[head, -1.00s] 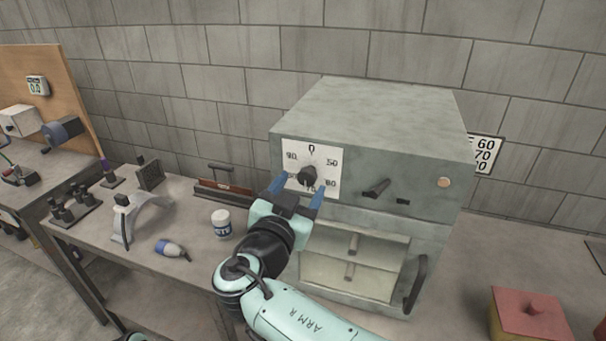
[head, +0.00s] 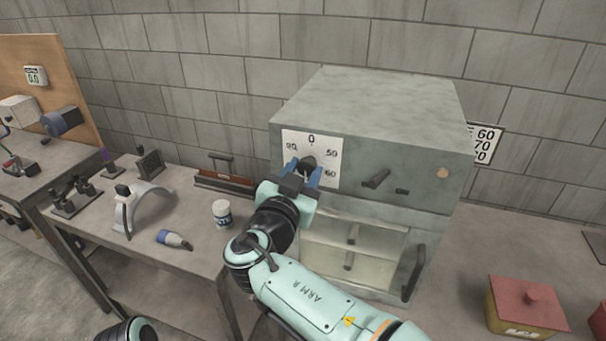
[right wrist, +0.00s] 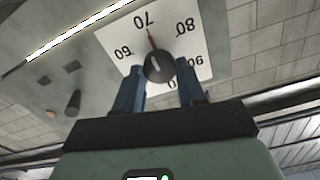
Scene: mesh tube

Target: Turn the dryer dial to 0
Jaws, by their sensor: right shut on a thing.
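The grey dryer (head: 375,105) stands at the centre of the head view. Its white dial plate (head: 328,150) carries 0 at the top, with 50 and 60 down the right side. The black dial knob (head: 309,161) is partly hidden by my right gripper (head: 303,173). In the right wrist view the plate appears inverted, and a red pointer line above the knob (right wrist: 159,67) points towards 70. My right gripper (right wrist: 161,84) is shut on the knob, with one blue finger on each side. My left gripper is not in view.
A dark lever (head: 376,179) sits right of the plate. Below is the dryer's open-looking compartment with a black handle (head: 414,272). A red-lidded box (head: 527,305) stands at lower right.

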